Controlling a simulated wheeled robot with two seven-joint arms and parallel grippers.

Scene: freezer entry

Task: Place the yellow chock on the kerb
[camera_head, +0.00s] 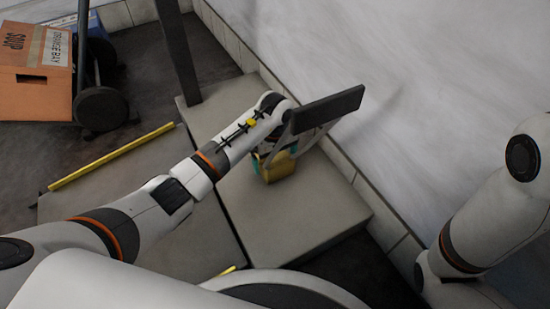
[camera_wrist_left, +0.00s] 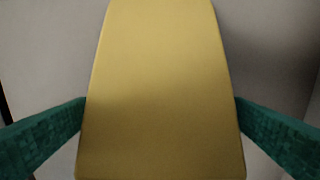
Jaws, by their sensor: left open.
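The yellow chock (camera_head: 279,171) stands on the pale grey raised block that I take as the kerb (camera_head: 300,222), beside the wall. The arm and wrist partly hide it in the head view. My left gripper (camera_head: 275,157) is over the chock, open, with teal fingers on either side of it. In the left wrist view the chock (camera_wrist_left: 160,95) fills the middle between the two fingers; whether they touch its sides is hard to tell. My right arm shows at the right edge of the head view, but its gripper is out of view.
A white wall with a tiled base (camera_head: 350,170) runs close along the kerb's right side. A yellow strip (camera_head: 112,157) edges a flat grey plate on the left. A cart wheel (camera_head: 100,108) and cardboard box (camera_head: 35,85) stand at upper left.

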